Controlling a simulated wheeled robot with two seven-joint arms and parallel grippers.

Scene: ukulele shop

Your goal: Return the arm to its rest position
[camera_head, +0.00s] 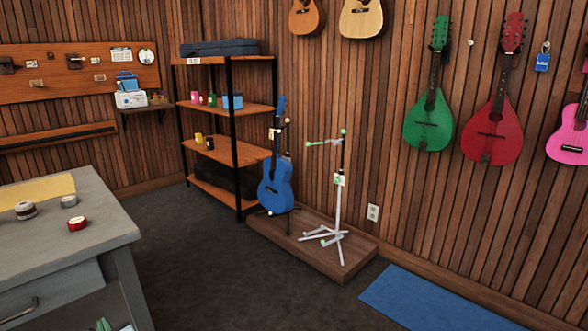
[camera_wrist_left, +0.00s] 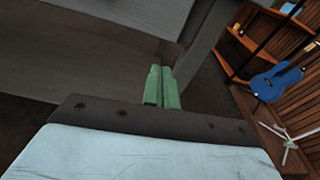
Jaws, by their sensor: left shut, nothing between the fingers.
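My left gripper (camera_head: 103,325) barely shows at the bottom edge of the head view, below the front of the grey workbench. In the left wrist view its two green fingers (camera_wrist_left: 161,86) lie side by side, shut with nothing between them. They point toward the bench's underside and leg (camera_wrist_left: 205,45), and the gap to the bench is hard to tell. Most of the left arm is out of sight. My right gripper is in neither view.
The grey workbench (camera_head: 92,218) stands at the left with small round tins on top. A wooden platform (camera_head: 318,249) holds a blue guitar (camera_head: 276,183) and an empty white stand (camera_head: 338,205). A shelf (camera_head: 232,150) stands behind. Dark floor (camera_head: 210,275) lies clear between bench and platform.

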